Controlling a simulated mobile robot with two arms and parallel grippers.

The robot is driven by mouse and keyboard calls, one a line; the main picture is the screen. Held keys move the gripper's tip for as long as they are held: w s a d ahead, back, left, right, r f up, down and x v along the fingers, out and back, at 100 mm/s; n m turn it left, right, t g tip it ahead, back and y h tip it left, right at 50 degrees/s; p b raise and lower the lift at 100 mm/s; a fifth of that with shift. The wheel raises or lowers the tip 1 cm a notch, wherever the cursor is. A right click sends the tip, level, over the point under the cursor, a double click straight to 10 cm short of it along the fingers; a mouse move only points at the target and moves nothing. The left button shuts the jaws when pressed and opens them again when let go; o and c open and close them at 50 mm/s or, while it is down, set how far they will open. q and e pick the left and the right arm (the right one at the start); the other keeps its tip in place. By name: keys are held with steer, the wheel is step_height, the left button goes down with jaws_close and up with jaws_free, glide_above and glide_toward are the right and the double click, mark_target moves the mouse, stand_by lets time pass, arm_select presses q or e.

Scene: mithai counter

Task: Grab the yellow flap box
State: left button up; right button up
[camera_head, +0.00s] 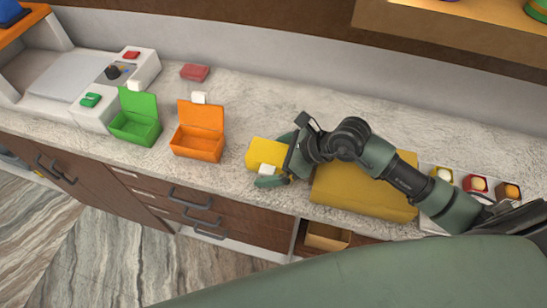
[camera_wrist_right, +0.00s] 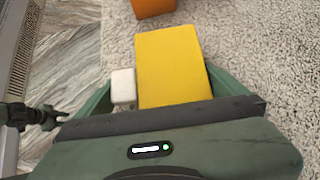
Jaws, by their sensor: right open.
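The yellow flap box (camera_head: 265,152) stands on the counter, with a small white tab (camera_head: 267,170) at its near side. It looks closed. My right gripper (camera_head: 269,162) is open around it, with one finger at the back and one at the front. In the right wrist view the yellow box (camera_wrist_right: 172,62) lies between the two green fingers, and the white tab (camera_wrist_right: 123,87) is beside it, near the left finger. I cannot tell whether the fingers touch the box. My left gripper is not in view.
An open orange flap box (camera_head: 197,143) and an open green flap box (camera_head: 135,128) stand to the left. A larger mustard-yellow block (camera_head: 345,190) lies under my right arm. A red item (camera_head: 194,72) lies at the back. A white machine (camera_head: 125,68) is at far left.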

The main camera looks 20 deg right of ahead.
steer(key=c, duration=1.2)
